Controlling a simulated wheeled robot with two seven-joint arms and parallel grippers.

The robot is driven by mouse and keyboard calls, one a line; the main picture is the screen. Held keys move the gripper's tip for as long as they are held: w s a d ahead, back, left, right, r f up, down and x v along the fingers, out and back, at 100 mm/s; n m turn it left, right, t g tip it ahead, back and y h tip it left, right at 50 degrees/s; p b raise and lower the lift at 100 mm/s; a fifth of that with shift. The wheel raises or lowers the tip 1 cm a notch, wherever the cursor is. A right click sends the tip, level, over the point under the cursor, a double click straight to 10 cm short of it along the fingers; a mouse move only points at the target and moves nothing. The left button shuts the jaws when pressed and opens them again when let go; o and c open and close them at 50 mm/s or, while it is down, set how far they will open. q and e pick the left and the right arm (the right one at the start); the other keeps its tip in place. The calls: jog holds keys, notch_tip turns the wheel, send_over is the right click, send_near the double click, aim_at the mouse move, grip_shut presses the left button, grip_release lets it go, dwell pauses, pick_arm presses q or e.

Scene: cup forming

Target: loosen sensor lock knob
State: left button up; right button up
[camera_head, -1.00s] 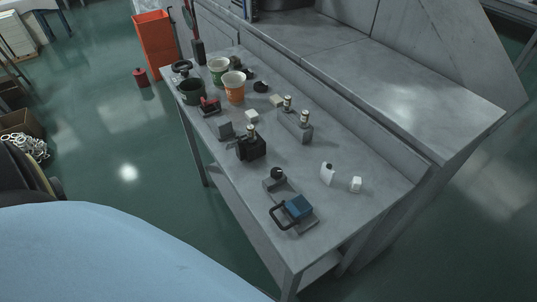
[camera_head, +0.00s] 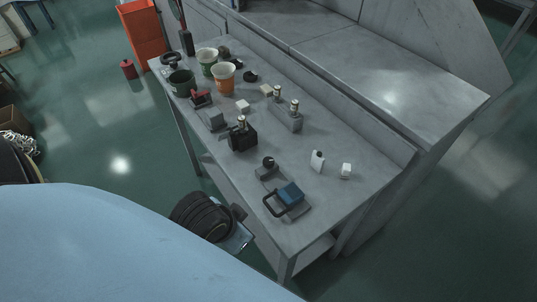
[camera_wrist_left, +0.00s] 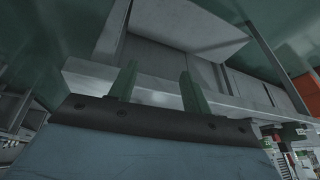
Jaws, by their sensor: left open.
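A black round knob (camera_head: 268,161) stands on a small grey block on the bench, behind a blue block with a black loop handle (camera_head: 288,195). I cannot tell for certain that this is the sensor lock knob. A black box-shaped unit (camera_head: 243,137) with a metal-topped post stands farther back on the bench. My left gripper (camera_wrist_left: 158,88) is open and empty in the left wrist view, its two fingers apart. In the head view my left arm's dark end is beside the bench's front edge, apart from the objects; its fingers are not clear there. My right gripper is not in view.
The grey bench (camera_head: 335,208) also holds an orange cup (camera_head: 224,80), a green cup (camera_head: 182,84), a white bottle (camera_head: 317,161) and a white cube (camera_head: 345,171). A raised ledge runs behind it. An orange cabinet (camera_head: 144,36) stands at the far end.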

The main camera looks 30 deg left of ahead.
pick_arm(q)
jog(key=w+d+r+m+t+h, duration=0.1)
jog(key=w+d+r+m+t, duration=0.1)
jog(key=w+r+m+t, duration=0.65)
jog(key=w+d+r+m+t+h, duration=0.1)
jog(key=w+d+r+m+t, duration=0.3)
jog(key=w+r, duration=0.85)
jog(key=s+d+r+m+t+h, duration=0.1)
jog(key=d+r+m+t+h, duration=0.35)
jog(key=r+m+h, duration=0.45)
jog(key=s+d+r+m+g+h, duration=0.4)
jog(key=d+m+g+h, duration=0.4)
jog(key=m, duration=0.7)
jog(key=m+g+y, duration=1.3)
jog(key=m+y, duration=0.6)
jog(key=m, duration=0.4)
send_near(269, 161)
notch_tip(269, 161, down, 9)
jog(key=shift+w+a+r, duration=0.1)
jog(key=shift+w+r, duration=0.05)
jog(key=shift+r, duration=0.05)
